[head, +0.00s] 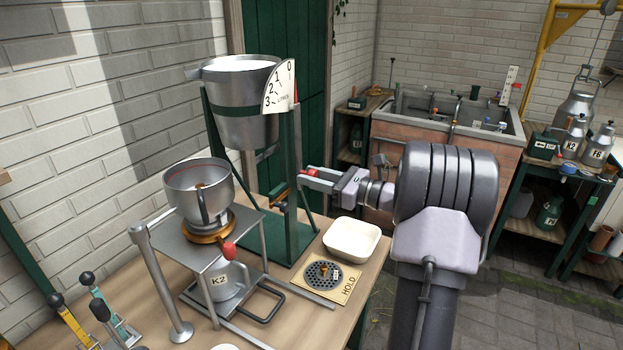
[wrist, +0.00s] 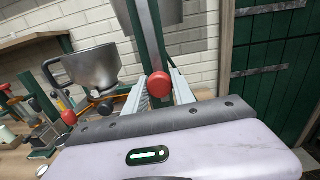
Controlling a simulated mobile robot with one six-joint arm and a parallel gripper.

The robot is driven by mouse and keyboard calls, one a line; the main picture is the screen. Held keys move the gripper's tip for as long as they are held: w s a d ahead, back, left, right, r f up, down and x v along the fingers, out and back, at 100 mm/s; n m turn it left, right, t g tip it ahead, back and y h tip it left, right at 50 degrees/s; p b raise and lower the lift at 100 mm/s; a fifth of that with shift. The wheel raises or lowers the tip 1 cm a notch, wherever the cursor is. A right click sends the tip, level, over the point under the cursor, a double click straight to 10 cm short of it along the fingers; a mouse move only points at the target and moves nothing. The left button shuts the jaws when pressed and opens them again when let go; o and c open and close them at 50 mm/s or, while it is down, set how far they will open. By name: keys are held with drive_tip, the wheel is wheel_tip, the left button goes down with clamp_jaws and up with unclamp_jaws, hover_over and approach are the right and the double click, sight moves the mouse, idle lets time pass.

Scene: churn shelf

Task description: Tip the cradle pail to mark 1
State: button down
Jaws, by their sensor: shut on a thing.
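The cradle pail (head: 245,110), a grey metal pail with a dark green band and white contents, hangs nearly upright in a green stand (head: 293,190) in the head view. Its spout points left. A white dial (head: 279,87) marked 0 to 3 is at its right side; I cannot tell the exact reading. My gripper (head: 311,175) is at the stand's right side, its jaws closed around a red knob (wrist: 159,84) seen between the fingers in the wrist view. The knob's lever is mostly hidden. The pail's lower part shows in the wrist view (wrist: 190,35).
A metal bowl (head: 198,186) on a stand is left of and below the pail. A white dish (head: 351,240) and a HOLD plate (head: 330,277) lie on the bench below my gripper. A sink (head: 440,125) and churns (head: 577,100) are behind.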

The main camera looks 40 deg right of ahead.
drive_tip(key=w+d+r+n, duration=0.2)
drive_tip(key=d+n, duration=0.3)
drive_tip(key=d, duration=0.2)
drive_tip(key=shift+w+b, duration=0.25)
drive_tip(key=shift+b, duration=0.15)
drive_tip(key=shift+d, duration=0.15)
drive_tip(key=c, duration=1.1)
unclamp_jaws()
drive_tip(key=p+v, duration=0.3)
drive_tip(key=v, duration=1.4)
drive_tip(key=shift+s+d+p, duration=0.1)
drive_tip(key=shift+s+p, duration=0.1)
drive_tip(key=shift+p, duration=0.2)
